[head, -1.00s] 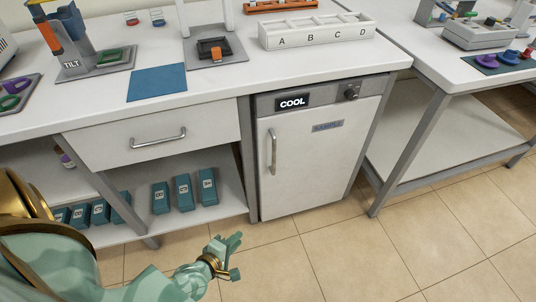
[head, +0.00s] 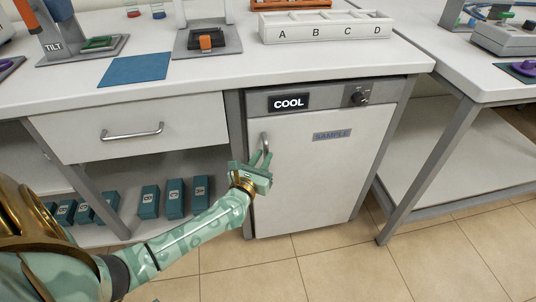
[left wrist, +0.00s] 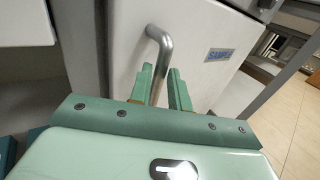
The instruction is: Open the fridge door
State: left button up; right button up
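The small white fridge (head: 320,180) stands under the bench, with its door shut. A "COOL" display (head: 289,102) is on its top panel. The vertical metal door handle (head: 264,140) is on the door's left side; my gripper hides its lower part. My left gripper (head: 260,157) is at the handle. In the left wrist view, the handle (left wrist: 158,45) runs down between the two green fingers (left wrist: 160,78), which stand apart on either side of it. I cannot tell whether they touch it. My right gripper is not in view.
A drawer (head: 135,127) with a bar handle is left of the fridge, above a shelf with several teal boxes (head: 174,199). A second bench's leg (head: 425,168) stands to the right. The tiled floor (head: 330,262) before the fridge is clear.

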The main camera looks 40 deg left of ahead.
pick_arm(q)
jog(key=shift+x, duration=1.45)
grip_shut()
jog(key=shift+d, duration=0.1)
